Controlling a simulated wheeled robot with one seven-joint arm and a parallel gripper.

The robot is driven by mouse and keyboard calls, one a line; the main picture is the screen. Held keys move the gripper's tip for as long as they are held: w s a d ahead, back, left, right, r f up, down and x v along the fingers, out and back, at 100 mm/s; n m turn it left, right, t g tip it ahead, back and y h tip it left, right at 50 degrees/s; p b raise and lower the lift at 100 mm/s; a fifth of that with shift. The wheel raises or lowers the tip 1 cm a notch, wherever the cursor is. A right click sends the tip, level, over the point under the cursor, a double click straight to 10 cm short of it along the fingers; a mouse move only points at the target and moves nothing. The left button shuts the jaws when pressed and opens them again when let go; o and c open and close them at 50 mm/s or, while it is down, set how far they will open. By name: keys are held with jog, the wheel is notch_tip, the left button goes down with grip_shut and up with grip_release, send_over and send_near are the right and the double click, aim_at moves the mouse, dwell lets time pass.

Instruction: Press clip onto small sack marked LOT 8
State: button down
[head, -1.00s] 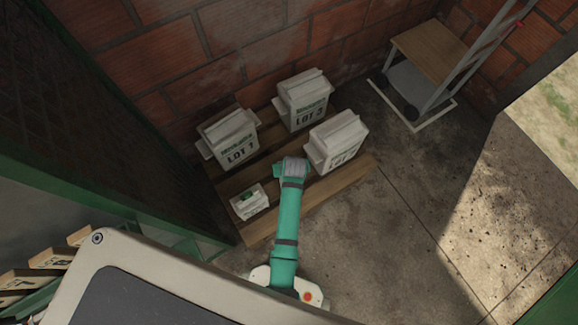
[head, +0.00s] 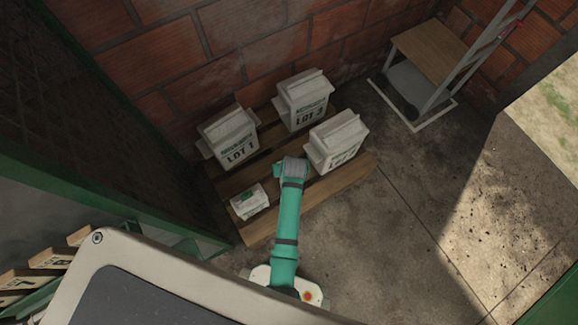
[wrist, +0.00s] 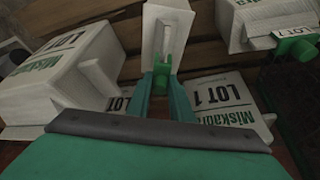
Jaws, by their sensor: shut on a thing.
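My gripper (wrist: 161,88) is shut on a small green clip (wrist: 162,72) in the wrist view. In the head view my arm hides the gripper. A small white sack (head: 249,201) with a green patch lies at the pallet's front left; its lettering is too small to read. No LOT 8 marking is legible.
A green clip with a LOT 7 tag (wrist: 293,30) is at the wrist view's right. A trolley (head: 425,70) stands at back right.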

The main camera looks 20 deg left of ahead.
jog(key=shift+f, duration=1.2)
dwell(0.6)
jog(key=c, duration=1)
grip_release()
jog(key=shift+w, duration=0.15)
jog(key=shift+d, duration=0.2)
jog(key=shift+s+a+r, duration=0.2)
jog(key=shift+a+r, duration=0.1)
jog(key=shift+r, duration=0.15)
jog(key=shift+w+d+r, duration=0.1)
jog(key=shift+d+r, duration=0.05)
jog(key=shift+r, duration=2.9)
